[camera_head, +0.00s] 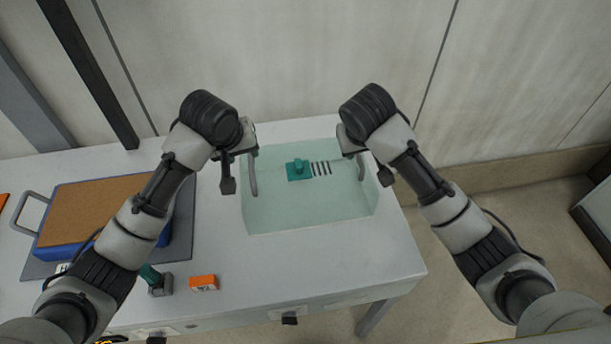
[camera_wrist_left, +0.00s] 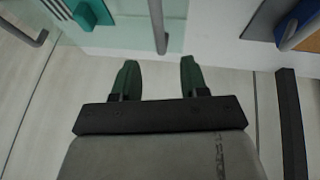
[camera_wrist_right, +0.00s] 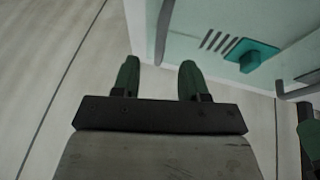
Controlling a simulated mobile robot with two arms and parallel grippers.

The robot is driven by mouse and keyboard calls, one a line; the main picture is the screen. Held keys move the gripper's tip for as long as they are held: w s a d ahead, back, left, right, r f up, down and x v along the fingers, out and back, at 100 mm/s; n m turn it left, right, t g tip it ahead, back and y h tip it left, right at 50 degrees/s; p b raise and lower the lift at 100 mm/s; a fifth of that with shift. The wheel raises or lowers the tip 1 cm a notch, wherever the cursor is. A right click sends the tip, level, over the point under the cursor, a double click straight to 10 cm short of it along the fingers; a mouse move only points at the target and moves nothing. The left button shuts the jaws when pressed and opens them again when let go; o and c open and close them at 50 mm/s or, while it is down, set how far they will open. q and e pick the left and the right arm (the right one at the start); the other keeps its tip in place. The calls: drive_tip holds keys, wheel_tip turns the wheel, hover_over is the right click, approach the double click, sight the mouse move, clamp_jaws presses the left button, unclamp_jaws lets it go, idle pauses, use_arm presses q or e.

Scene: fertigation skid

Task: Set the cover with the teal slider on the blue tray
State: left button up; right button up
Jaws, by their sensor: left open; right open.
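The cover (camera_head: 305,212) is a pale, see-through panel on the white table, with a teal slider (camera_head: 299,170) beside several dark slots. A grey handle stands at its left side (camera_head: 253,174) and another at its right side (camera_head: 361,167). My left gripper (camera_wrist_left: 158,78) is open, with the left handle (camera_wrist_left: 157,25) ahead between its fingers, apart from them. My right gripper (camera_wrist_right: 158,78) is open, with the right handle (camera_wrist_right: 163,30) ahead of its fingers. The blue tray (camera_head: 70,250) lies at the left with a brown top, partly hidden by my left arm.
The tray sits on a dark grey mat (camera_head: 184,222) and has a grey handle (camera_head: 28,208). An orange box (camera_head: 204,283) and a small grey block with a green part (camera_head: 160,286) stand near the front edge. The table between mat and cover is clear.

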sight(250, 160)
use_arm(q)
drive_tip(key=x, duration=0.8)
drive_tip(key=shift+s, duration=0.1)
use_arm(e)
drive_tip(key=x, duration=0.7)
drive_tip(key=shift+w+f, duration=0.1)
drive_tip(key=shift+f, duration=0.3)
use_arm(q)
clamp_jaws()
use_arm(e)
clamp_jaws()
use_arm(q)
drive_tip(key=shift+r, duration=0.1)
